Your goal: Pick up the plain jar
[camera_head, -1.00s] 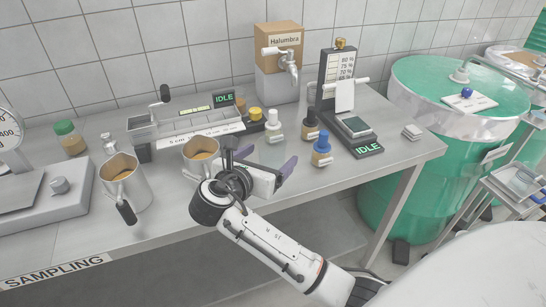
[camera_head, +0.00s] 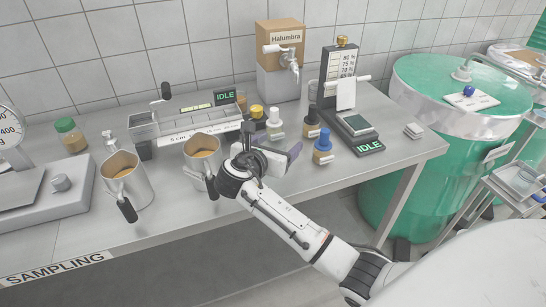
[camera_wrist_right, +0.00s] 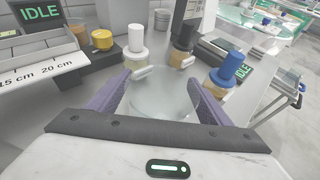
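A clear, unlabelled, round glass-like jar (camera_wrist_right: 160,104) shows between the fingers in the right wrist view; its outline is faint. In the head view my arm and gripper hide it. My right gripper (camera_head: 276,148) is low over the bench front, its purple fingers spread apart, one on each side of the jar in the wrist view (camera_wrist_right: 160,82). I cannot tell whether the fingers touch it. My left gripper is not in view.
A white-capped bottle (camera_head: 275,125), a black-capped bottle (camera_head: 311,122) and a blue-capped bottle (camera_head: 323,148) stand close beyond and beside the gripper. A metal jug (camera_head: 203,158) stands left of it. The scale (camera_head: 357,128) is at the right.

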